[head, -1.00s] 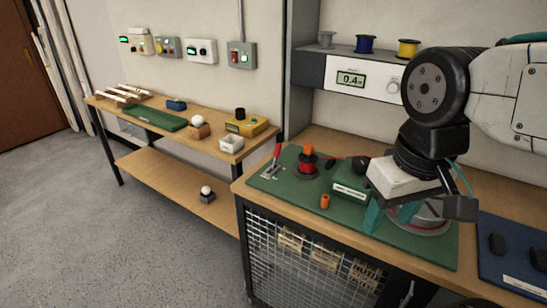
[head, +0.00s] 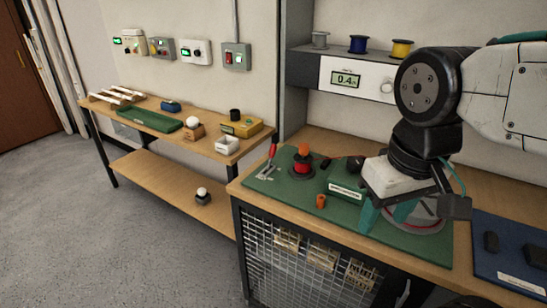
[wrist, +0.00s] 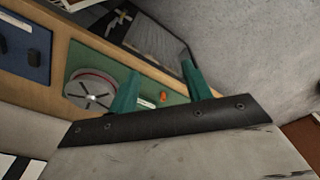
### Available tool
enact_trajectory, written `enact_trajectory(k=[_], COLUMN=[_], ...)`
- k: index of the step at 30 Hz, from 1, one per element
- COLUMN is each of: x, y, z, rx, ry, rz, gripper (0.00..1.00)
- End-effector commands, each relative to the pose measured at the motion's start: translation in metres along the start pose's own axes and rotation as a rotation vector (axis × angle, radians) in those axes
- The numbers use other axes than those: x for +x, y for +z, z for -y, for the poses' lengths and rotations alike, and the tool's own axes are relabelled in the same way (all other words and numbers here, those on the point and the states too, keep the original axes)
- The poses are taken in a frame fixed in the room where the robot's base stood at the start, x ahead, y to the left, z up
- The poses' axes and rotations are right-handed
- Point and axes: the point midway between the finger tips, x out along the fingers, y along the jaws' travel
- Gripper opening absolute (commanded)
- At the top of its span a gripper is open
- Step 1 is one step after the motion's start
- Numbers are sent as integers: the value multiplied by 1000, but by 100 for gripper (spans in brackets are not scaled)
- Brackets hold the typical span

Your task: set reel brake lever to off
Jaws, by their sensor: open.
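The reel brake lever (head: 272,152) has a red handle on a grey plate at the left end of the green mat (head: 260,172). The handle stands nearly upright, leaning a little. My gripper (head: 384,217) is open and empty above the right part of the mat, well to the right of the lever. In the wrist view, its two green fingers (wrist: 158,90) are apart with nothing between them. The lever does not show clearly in the wrist view.
A red spool with an orange top (head: 303,162), an orange cylinder (head: 320,201) and a green box (head: 345,187) stand between my gripper and the lever. A round reel (wrist: 90,90) lies below my gripper. A blue mat (head: 510,255) lies at right. The floor at left is clear.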

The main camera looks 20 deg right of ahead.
Motion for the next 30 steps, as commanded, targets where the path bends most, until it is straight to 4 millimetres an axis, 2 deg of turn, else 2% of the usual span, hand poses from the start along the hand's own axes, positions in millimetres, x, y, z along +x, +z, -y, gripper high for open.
enact_trajectory(k=[4, 7, 11, 14, 20, 26, 30], x=[3, 12, 18, 21, 34, 65, 98], y=[-1, -4, -31, -66, -148, -239, -305], z=[0, 0, -1, 0, 4, 8, 12], rx=[-1, -2, -3, 4, 63, 158, 243], ry=[0, 0, -2, -5, -9, -8, -8], rz=[14, 66, 142, 185, 235, 257, 257], gripper=[41, 41, 41, 41, 41, 41, 41])
